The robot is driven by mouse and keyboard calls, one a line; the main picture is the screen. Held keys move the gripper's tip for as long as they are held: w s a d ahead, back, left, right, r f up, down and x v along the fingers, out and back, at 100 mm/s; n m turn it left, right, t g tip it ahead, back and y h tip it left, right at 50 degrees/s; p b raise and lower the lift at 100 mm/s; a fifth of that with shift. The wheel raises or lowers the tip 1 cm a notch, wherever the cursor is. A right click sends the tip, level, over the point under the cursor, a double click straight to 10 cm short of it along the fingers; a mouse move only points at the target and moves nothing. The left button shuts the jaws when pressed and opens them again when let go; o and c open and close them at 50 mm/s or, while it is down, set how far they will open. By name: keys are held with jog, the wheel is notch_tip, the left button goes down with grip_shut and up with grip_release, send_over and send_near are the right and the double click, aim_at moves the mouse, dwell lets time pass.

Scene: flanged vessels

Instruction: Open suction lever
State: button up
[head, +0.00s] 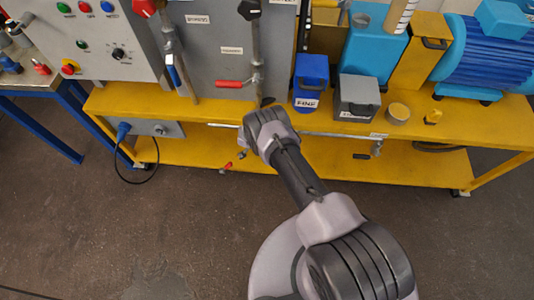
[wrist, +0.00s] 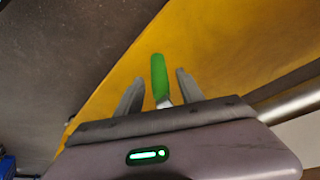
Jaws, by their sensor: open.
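A green lever handle (wrist: 158,76) shows in the wrist view, with a pale metal shank at its lower end. My gripper (wrist: 160,80) is open, with one finger on each side of the green handle and a visible gap to each. I cannot tell whether the handle reaches deep between the fingers or lies beyond them. In the head view my arm's wrist covers the green handle and my fingers, in front of the yellow bench. No readable label here marks a suction lever.
The yellow bench (head: 212,156) carries a red lever (head: 235,83), a blue lever (head: 172,75), a blue box (head: 311,80), a grey box (head: 358,95) and a blue motor (head: 490,55). A lower red handle (head: 226,166) sits near my wrist. Floor in front is clear.

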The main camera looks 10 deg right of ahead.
jog(key=shift+w+d+f, duration=0.1)
jog(key=shift+d+f, duration=0.05)
jog(key=shift+f, duration=0.3)
jog(key=shift+r, duration=0.1)
grip_shut()
dwell(1.0)
